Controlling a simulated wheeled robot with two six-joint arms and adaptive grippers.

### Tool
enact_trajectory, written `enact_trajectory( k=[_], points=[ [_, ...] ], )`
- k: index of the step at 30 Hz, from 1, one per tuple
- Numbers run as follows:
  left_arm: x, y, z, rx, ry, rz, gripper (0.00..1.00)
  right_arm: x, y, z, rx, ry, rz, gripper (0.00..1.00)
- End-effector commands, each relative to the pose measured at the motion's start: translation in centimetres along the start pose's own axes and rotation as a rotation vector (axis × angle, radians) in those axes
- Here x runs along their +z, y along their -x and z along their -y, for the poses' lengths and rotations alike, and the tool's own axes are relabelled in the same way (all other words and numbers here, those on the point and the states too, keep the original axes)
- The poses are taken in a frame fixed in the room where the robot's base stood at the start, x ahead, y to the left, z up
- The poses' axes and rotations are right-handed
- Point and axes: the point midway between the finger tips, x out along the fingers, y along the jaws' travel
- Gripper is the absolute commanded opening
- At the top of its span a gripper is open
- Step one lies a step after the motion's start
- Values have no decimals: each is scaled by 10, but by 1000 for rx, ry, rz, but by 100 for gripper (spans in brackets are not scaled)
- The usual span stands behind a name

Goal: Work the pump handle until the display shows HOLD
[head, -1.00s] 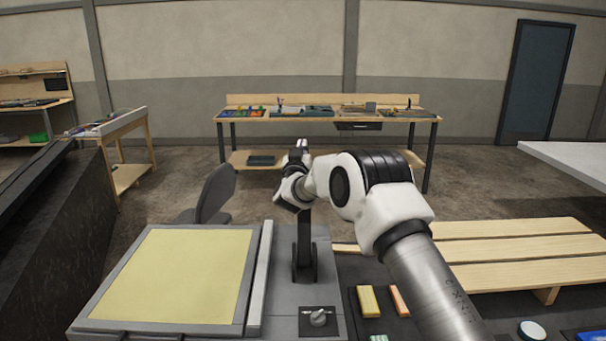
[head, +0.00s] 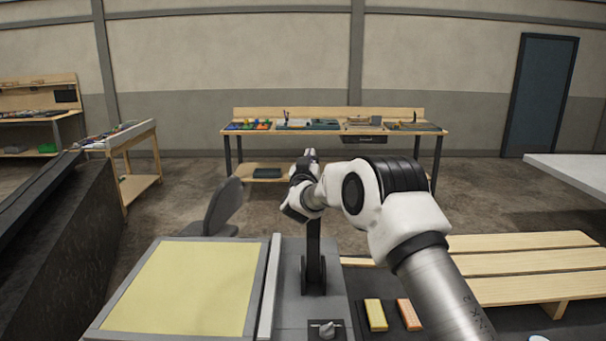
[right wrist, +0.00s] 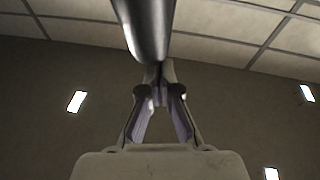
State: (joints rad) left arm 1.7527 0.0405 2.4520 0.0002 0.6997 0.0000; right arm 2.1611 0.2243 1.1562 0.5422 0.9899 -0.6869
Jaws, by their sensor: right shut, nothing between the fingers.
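The pump handle (head: 314,250) is a dark lever standing upright from a black base on the grey console. Its upper part is hidden behind my right gripper (head: 309,157), which is at the lever's top with its fingers pointing away and upward. In the right wrist view, the fingers (right wrist: 160,72) meet at their tips, and a dark, shiny rounded bar comes down from the top edge to them. I cannot tell whether they touch it. A flat pale-yellow panel (head: 190,288) in a grey frame lies left of the lever; no writing is readable on it. My left gripper is not in view.
A small knob (head: 326,330) sits in front of the lever. A yellow block (head: 375,314) and an orange block (head: 408,314) lie to its right. A slatted wooden bench (head: 520,265) is at the right; a dark chair (head: 218,208) stands behind the console.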

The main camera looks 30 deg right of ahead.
Motion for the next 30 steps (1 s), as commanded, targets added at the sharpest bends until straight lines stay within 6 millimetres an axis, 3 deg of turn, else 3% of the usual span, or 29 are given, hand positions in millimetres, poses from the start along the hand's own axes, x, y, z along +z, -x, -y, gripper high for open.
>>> enact_trajectory(
  k=[1,3,9,12,30],
  points=[
    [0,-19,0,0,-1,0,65,6,17,3,-5,0,0,0],
    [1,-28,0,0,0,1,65,1,35,3,-5,0,-2,0],
    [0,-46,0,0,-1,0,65,-9,76,1,-5,0,-4,0],
    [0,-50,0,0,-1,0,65,-12,88,0,-3,0,-2,0],
    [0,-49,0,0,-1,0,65,-17,93,0,-2,0,-4,0]
  ],
)
